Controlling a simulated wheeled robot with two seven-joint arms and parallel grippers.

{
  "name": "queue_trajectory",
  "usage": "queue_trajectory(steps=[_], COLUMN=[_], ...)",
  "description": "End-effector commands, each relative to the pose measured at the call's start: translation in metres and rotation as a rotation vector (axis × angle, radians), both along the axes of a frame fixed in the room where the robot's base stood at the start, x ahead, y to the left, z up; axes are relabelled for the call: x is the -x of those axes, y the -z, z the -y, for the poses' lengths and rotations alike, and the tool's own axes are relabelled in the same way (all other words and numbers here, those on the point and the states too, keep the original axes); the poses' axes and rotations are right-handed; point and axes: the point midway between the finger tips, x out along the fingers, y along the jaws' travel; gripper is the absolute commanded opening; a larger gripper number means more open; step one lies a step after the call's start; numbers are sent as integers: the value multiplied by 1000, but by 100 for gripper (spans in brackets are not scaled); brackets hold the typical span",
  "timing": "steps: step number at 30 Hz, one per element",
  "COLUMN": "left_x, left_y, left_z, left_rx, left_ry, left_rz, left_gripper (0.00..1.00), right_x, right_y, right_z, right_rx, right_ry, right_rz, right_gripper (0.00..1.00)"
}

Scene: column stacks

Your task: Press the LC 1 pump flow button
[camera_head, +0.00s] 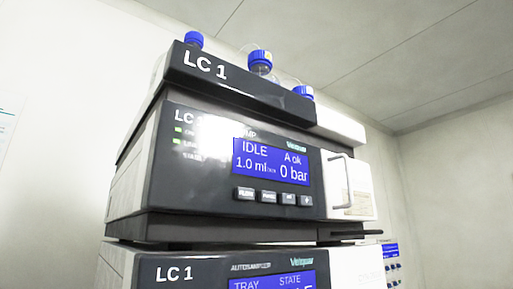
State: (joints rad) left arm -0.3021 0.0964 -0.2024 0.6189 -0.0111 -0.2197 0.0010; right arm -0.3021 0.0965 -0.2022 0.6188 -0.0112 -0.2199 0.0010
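The LC 1 pump module (200,185) fills the middle of the head view, with a dark front and light sides. Its blue screen (271,161) reads IDLE, A ok, 1.0 ml/min and 0 bar. A row of several small grey buttons sits below the screen. The leftmost one, the flow button (245,194), has a small label that seems to read FLOW. Nothing touches the buttons. Neither of my grippers shows in this view.
A solvent tray (250,90) labelled LC 1 tops the pump, holding blue-capped bottles (260,62). A white door with a handle (347,185) is right of the screen. The autosampler (205,270) is below. Another blue-screened unit (390,250) stands behind at right.

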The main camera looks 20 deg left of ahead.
Motion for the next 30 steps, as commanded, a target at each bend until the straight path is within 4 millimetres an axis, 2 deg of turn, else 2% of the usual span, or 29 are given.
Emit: queue_trajectory(steps=[7, 21, 30], left_x=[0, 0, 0], left_y=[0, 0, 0], left_z=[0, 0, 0], left_rx=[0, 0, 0], left_ry=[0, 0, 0], left_rz=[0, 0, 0], left_gripper=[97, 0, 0], right_x=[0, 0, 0], right_y=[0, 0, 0], right_z=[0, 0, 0], right_rx=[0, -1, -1], right_ry=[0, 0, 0], right_rz=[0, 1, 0], right_gripper=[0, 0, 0])
